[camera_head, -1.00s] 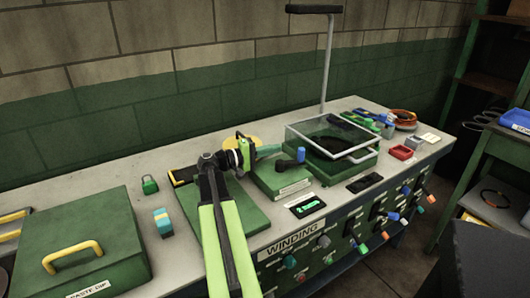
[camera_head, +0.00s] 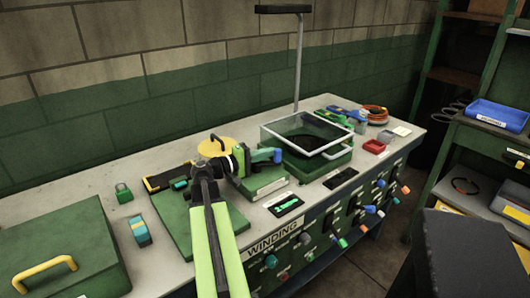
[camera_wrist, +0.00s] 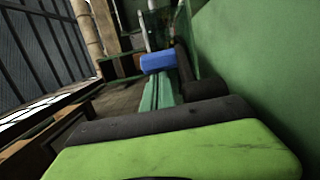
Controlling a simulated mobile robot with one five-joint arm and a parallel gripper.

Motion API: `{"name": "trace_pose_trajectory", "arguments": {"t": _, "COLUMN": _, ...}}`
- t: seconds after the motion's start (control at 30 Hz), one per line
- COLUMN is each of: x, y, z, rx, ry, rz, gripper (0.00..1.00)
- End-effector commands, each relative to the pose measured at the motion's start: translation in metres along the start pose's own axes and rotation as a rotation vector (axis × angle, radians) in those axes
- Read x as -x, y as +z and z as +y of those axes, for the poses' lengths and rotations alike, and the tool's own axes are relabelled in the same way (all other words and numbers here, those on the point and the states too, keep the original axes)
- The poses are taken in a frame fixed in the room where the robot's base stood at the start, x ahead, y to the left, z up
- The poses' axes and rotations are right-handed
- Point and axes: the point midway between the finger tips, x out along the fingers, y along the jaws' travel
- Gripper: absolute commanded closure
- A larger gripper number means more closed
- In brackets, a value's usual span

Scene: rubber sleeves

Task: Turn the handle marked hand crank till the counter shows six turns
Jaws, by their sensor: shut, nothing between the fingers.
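The hand crank is a green box (camera_head: 265,184) on the bench with a dark crank arm (camera_wrist: 203,88) and a blue grip (camera_head: 277,155). A small label on the box's front is too small to read. My gripper (camera_head: 266,155) is shut and empty, its teal fingertips close beside the blue grip. In the wrist view the blue grip (camera_wrist: 158,62) lies just beyond the fingertips (camera_wrist: 160,80); I cannot tell whether they touch. A dark counter with a green readout (camera_head: 286,205) lies in front of the box; its figure is not legible.
A clear-lidded green case (camera_head: 318,164) stands right of the crank. A green box with a yellow handle (camera_head: 58,262) is at front left. The WINDING panel (camera_head: 274,243) forms the bench front.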

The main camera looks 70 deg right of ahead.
Motion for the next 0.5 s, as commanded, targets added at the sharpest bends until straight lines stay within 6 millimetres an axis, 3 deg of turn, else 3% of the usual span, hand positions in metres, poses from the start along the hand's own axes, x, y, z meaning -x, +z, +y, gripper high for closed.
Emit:
{"name": "trace_pose_trajectory", "arguments": {"t": 0.33, "x": 0.002, "y": 0.002, "z": 0.0, "rx": 0.0, "ry": 0.0, "rz": -0.001, "gripper": 1.0}}
{"name": "trace_pose_trajectory", "arguments": {"t": 0.5, "x": 0.028, "y": 0.002, "z": 0.0, "rx": 0.0, "ry": 0.0, "rz": 0.002, "gripper": 1.0}}
